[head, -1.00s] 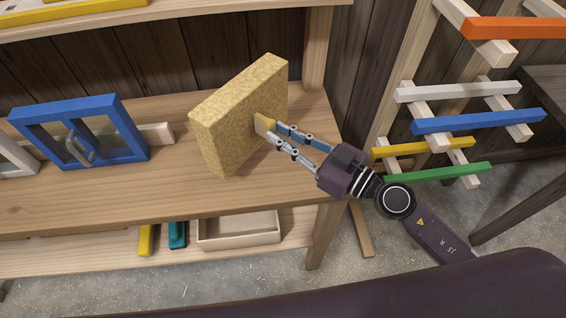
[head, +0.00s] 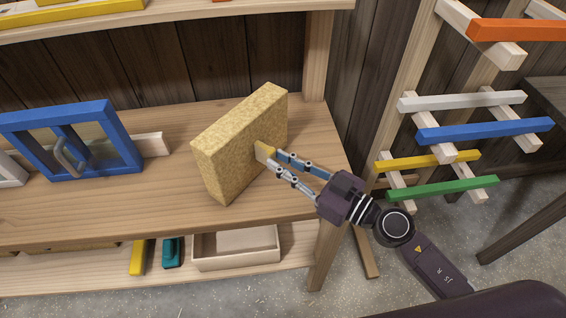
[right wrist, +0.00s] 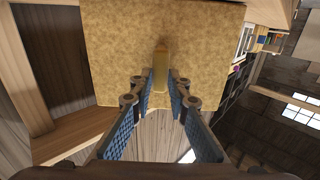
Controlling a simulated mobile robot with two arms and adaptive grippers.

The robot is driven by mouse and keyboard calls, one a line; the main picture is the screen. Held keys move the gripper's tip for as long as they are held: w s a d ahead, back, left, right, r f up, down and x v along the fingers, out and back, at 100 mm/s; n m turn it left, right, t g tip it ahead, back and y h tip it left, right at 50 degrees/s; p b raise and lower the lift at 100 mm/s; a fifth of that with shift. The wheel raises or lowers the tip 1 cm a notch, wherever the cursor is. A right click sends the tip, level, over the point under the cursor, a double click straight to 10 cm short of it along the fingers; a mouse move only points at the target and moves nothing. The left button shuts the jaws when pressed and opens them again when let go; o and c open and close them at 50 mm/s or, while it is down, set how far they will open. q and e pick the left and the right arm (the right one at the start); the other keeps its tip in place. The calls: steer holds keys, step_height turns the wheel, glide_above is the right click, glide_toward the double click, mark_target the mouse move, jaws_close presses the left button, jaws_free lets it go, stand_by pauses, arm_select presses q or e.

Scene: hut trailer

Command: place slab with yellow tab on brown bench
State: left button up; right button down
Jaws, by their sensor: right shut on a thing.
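The slab (head: 222,140) is thick, speckled yellow-tan, and stands upright on edge at an angle over the wooden bench (head: 70,208), near its right end. Whether its lower edge touches the bench top, I cannot tell. Its yellow tab (head: 263,151) sticks out of the right-hand face. My right gripper (head: 269,157) is shut on this tab from the right. In the right wrist view the slab (right wrist: 115,60) fills the upper middle, and the tab (right wrist: 160,70) sits between the fingers (right wrist: 160,97). My left gripper is not in view.
A blue-framed pane with a handle (head: 127,145) stands left on the bench. A cream tray (head: 235,263), a teal item (head: 172,252) and a yellow bar (head: 138,257) lie on the lower shelf. A rack with coloured bars (head: 485,130) stands right. An upper shelf (head: 190,12) overhangs behind.

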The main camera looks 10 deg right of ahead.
steer(key=c, duration=1.8)
jaws_free()
steer(key=shift+f, duration=0.15)
steer(key=shift+c, duration=0.2)
steer(key=shift+r, duration=0.25)
steer(key=shift+s+d+f, duration=0.15)
steer(key=shift+s+d, duration=0.05)
steer(key=shift+d, duration=0.05)
steer(key=b+v, duration=0.4)
steer(key=v, duration=0.7)
steer(key=shift+s, duration=0.15)
steer(key=shift+d, duration=0.1)
